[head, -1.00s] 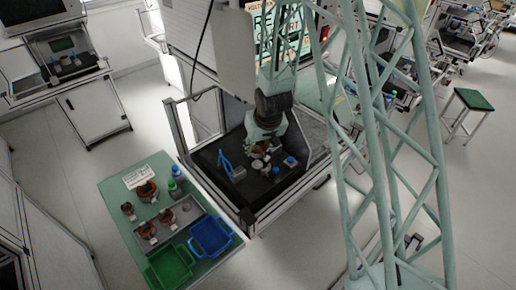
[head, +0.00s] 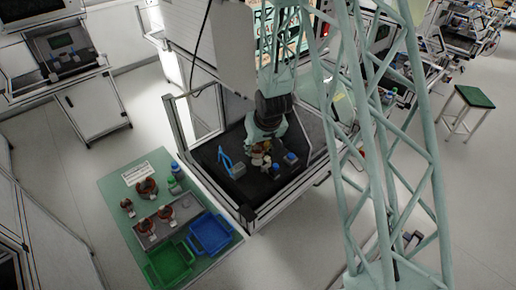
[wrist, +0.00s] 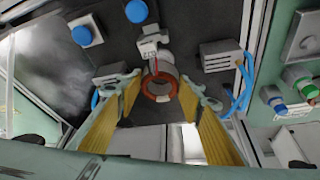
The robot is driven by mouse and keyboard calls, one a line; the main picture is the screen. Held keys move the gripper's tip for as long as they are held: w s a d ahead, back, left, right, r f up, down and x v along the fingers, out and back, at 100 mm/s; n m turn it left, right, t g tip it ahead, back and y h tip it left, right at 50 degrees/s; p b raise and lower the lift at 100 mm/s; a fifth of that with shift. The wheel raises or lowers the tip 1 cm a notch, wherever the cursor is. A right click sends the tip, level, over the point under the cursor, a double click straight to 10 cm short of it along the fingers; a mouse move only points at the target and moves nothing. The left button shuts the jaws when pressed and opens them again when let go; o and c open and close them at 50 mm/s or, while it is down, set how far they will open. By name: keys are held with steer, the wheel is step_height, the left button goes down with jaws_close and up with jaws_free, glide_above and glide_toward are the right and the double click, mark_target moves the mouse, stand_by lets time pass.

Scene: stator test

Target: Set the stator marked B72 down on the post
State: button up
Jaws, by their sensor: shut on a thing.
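My gripper (wrist: 160,92) has yellow fingers, shut on a ring-shaped stator (wrist: 161,87) with a reddish-copper rim. The head view shows my gripper (head: 262,147) low over the dark bench inside the framed station. I cannot read a B72 mark on the held stator. A grey round part shows just behind the ring in the wrist view; I cannot tell whether it is the stator's body or the post. The post is not clearly visible, and I cannot tell whether the stator touches it.
A white connector block (wrist: 150,43) with red leads is beside the stator. Grey terminal blocks (wrist: 222,56) and blue buttons (wrist: 136,11) stand around it. At left, a green table (head: 118,190) carries several stators (head: 147,187), a green bin (head: 169,262) and a blue bin (head: 210,233).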

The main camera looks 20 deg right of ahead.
steer(key=shift+f+b, duration=1.8)
steer(key=shift+b, duration=0.1)
stand_by(1.2)
steer(key=o, duration=1.1)
steer(key=shift+r, duration=0.1)
steer(key=v, duration=1.1)
steer(key=shift+s+r, duration=0.15)
steer(key=shift+r, duration=0.2)
stand_by(0.7)
